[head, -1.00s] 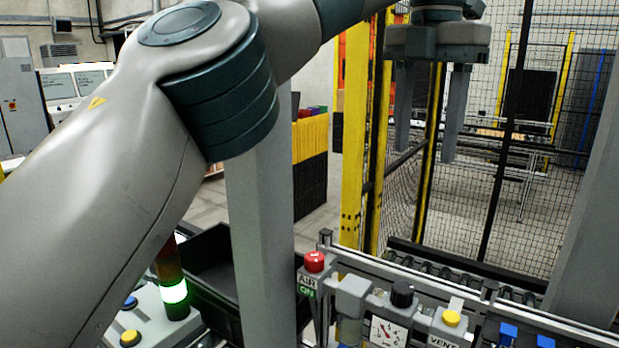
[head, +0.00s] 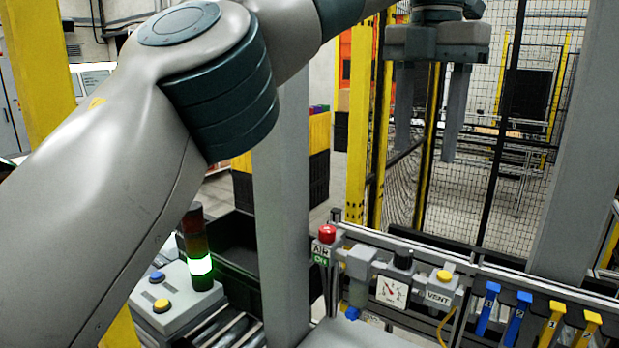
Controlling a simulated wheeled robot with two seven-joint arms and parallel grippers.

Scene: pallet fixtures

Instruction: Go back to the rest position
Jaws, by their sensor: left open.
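My left gripper (head: 430,112) hangs at the upper right of the head view with its two fingers pointing down. The fingers are apart and nothing is between them. It is in the air, above and apart from the panel with the valves. My left arm fills the left side and the top of the view. My right gripper is not in view.
Below are a red button (head: 327,234), a gauge (head: 391,291), a yellow button (head: 444,276), and blue (head: 487,308) and yellow (head: 551,324) levers. A lit stack light (head: 199,264) stands beside a control box (head: 172,308). Grey posts (head: 281,200) and a mesh fence (head: 490,200) stand around.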

